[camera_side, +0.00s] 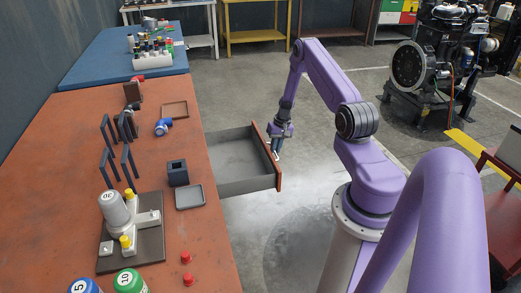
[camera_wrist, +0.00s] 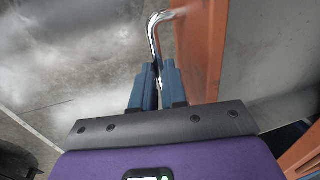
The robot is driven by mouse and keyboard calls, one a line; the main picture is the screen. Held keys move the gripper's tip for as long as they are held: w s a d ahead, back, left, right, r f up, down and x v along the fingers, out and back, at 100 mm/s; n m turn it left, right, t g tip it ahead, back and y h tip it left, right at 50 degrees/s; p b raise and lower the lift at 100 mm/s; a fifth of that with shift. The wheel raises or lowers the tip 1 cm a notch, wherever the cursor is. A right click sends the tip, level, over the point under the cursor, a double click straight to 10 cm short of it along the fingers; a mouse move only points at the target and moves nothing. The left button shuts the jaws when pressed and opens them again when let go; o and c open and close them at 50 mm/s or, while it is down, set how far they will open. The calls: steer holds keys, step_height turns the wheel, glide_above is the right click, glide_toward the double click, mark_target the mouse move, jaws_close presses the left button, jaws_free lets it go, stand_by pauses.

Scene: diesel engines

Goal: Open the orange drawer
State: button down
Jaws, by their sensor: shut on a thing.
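The orange drawer (camera_side: 243,165) stands pulled far out from the right side of the orange-topped bench. Its grey inside is empty where it shows. My gripper (camera_side: 276,150) is at the outer side of the drawer's orange front. In the wrist view the two blue fingers of my gripper (camera_wrist: 158,78) are shut on the chrome handle (camera_wrist: 152,35). The handle is a bent bar beside the orange drawer front (camera_wrist: 202,45). In the side view the handle is mostly hidden by the fingers.
The orange bench top (camera_side: 80,170) carries a grey fixture (camera_side: 130,230), dark brackets, small trays and red knobs. A blue bench (camera_side: 110,65) stands behind it. A diesel engine (camera_side: 430,70) stands at the back right. The floor right of the drawer is clear up to my base.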

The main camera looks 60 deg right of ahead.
steer(key=shift+s+d, duration=0.75)
steer(key=shift+s, duration=0.05)
steer(key=c, duration=1.2)
jaws_free()
steer(key=shift+o, duration=0.2)
step_height(320, 180, up, 17)
steer(key=s+d, duration=0.2)
steer(key=shift+d, duration=0.15)
steer(key=shift+s+r, duration=0.1)
